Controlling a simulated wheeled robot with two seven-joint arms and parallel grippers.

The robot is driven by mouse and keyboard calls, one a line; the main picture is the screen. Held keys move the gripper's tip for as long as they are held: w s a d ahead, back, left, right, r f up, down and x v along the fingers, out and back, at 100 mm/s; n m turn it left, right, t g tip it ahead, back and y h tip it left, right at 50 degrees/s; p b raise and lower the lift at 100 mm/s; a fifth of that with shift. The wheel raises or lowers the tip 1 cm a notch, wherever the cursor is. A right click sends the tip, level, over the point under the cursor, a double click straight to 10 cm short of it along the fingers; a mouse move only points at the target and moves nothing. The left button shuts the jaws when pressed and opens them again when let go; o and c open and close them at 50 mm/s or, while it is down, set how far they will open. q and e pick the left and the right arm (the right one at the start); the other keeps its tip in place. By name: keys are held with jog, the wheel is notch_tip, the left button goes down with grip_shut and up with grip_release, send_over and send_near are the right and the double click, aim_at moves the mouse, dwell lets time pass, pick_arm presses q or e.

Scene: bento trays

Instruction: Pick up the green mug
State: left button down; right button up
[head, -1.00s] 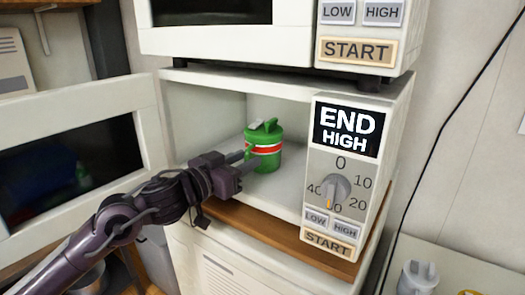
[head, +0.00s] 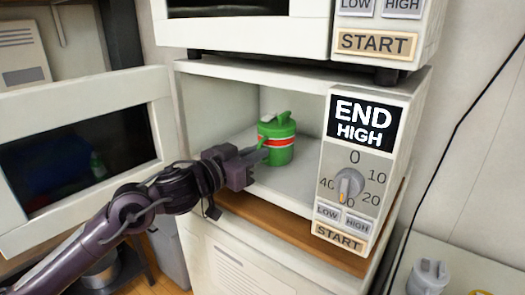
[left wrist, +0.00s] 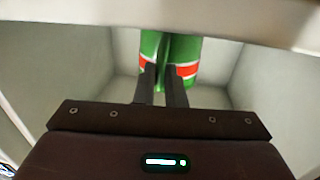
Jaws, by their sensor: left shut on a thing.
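The green mug (head: 278,143) has a lid and a red and white band. It stands inside the open lower microwave (head: 300,196) in the head view. My left gripper (head: 262,155) reaches in through the open front, with its fingertips at the mug's left side. In the left wrist view the mug (left wrist: 184,55) is straight ahead, and the two fingers (left wrist: 162,80) are close together on a narrow green part, likely its handle. The mug looks upright. Whether it touches the microwave floor is hard to tell. My right gripper is not in view.
The microwave door (head: 80,100) stands open on the left. The control panel (head: 360,165) is on the right, reading END HIGH. A second microwave (head: 250,32) sits above. A grey item (head: 428,275) is on a surface at lower right.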

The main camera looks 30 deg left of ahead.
pick_arm(q)
jog(key=shift+r, duration=0.25)
